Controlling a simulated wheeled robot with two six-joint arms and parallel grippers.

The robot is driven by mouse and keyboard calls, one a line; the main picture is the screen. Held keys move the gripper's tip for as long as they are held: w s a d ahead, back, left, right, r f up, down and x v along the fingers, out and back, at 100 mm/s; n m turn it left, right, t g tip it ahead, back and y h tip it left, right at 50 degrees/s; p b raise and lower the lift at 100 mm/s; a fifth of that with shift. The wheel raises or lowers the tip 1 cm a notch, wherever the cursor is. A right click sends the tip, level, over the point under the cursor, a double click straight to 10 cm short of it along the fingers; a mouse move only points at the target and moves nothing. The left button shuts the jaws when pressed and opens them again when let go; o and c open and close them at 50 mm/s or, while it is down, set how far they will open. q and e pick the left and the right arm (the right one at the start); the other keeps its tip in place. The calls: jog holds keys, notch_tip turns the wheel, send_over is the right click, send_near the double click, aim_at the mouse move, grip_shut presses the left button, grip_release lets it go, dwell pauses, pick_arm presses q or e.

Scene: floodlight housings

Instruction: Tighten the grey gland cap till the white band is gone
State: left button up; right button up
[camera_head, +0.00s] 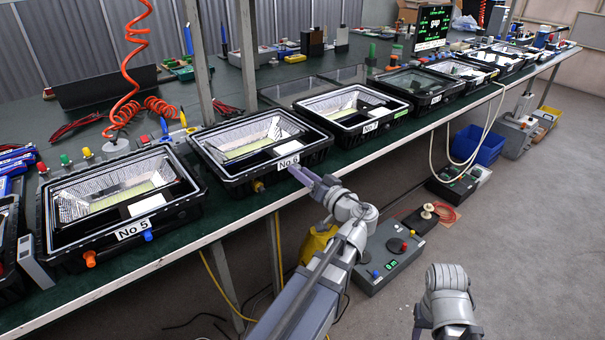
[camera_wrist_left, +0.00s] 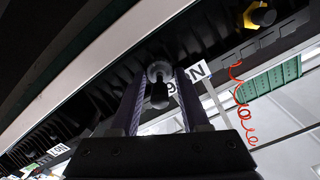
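The floodlight housing marked No 6 (camera_head: 318,146) lies on the bench edge, with my left gripper (camera_head: 302,174) at its front wall beside the label. In the left wrist view a dark grey gland cap (camera_wrist_left: 159,72) sits between the two purple fingers of my left gripper (camera_wrist_left: 163,84). The fingers stand apart around it, and a gap shows on the right side. I cannot make out a white band on the gland.
Housing No 5 (camera_head: 65,238), with orange and blue glands, stands left, and No 7 (camera_head: 350,105) right. A yellow gland (camera_head: 258,186) sticks out of No 6's front, left of my gripper. A grey control box (camera_head: 392,255) stands on the floor.

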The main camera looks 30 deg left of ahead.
pick_arm(q)
grip_shut()
